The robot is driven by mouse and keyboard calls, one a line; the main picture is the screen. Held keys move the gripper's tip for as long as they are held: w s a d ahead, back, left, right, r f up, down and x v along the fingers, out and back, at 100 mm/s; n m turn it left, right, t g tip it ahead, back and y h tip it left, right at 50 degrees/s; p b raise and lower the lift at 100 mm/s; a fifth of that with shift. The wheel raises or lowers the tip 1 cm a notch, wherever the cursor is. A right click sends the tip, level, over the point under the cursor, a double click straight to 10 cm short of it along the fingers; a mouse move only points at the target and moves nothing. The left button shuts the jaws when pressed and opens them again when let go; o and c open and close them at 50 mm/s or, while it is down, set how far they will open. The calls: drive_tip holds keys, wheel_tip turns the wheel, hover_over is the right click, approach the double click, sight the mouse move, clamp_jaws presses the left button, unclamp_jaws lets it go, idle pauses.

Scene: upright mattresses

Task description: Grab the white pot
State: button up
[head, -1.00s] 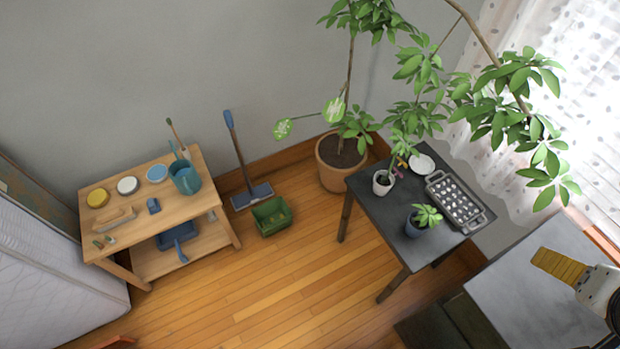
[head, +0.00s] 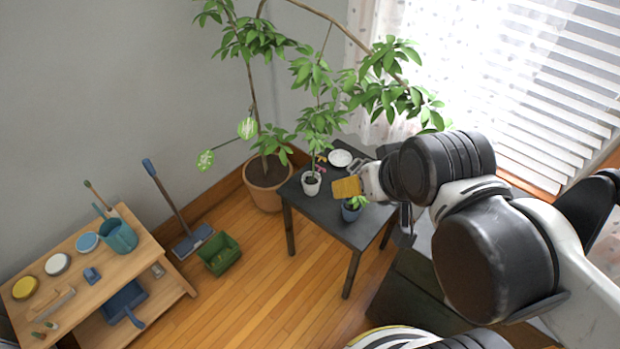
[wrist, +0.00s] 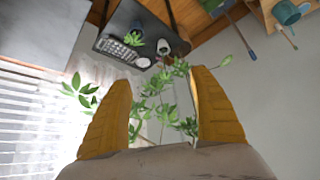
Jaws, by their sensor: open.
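The white pot (head: 311,183) holds a small plant and stands on the dark table (head: 333,215) near its left edge. It also shows in the wrist view (wrist: 163,46), beyond my fingers and near the table's edge. My gripper (head: 347,188) has yellow fingers and is just right of the white pot in the head view, apart from it. In the wrist view its two fingers (wrist: 163,105) are spread wide with nothing held, and leaves show between them.
A blue pot (head: 350,211) with a plant stands on the table, near my gripper. A white plate (head: 340,158) lies behind. A tall leafy plant in a terracotta pot (head: 267,182) stands beyond the table, its branches hanging over. A wooden bench (head: 130,260) stands left.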

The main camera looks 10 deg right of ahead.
idle(0.4)
drive_tip(key=shift+w, duration=0.15)
drive_tip(key=c, duration=0.8)
drive_tip(key=w+f+y+b, duration=0.1)
drive_tip(key=w, duration=0.3)
drive_tip(key=w+a+f+n+b, duration=0.1)
drive_tip(key=w, duration=0.4)
drive_tip(key=w+f+n+y, duration=0.1)
drive_tip(key=w, duration=0.3)
drive_tip(key=shift+w+a+f+t+y+b, duration=0.2)
drive_tip(key=shift+w+t+y+b, duration=0.1)
drive_tip(key=shift+b, duration=0.1)
drive_tip(key=shift+c, duration=0.2)
drive_tip(key=w+d+f+n+t+y+b, duration=0.2)
drive_tip(key=w+d+f, duration=0.1)
drive_tip(key=w+f, duration=0.75)
drive_tip(key=w+d+f+n+t+y+b, duration=0.2)
drive_tip(key=w+d+f+b, duration=0.15)
drive_tip(key=w+f, duration=0.7)
drive_tip(key=w+a+f+b, duration=0.3)
drive_tip(key=w+a+f, duration=0.2)
drive_tip(key=w+f, duration=0.1)
drive_tip(key=shift+f, duration=0.15)
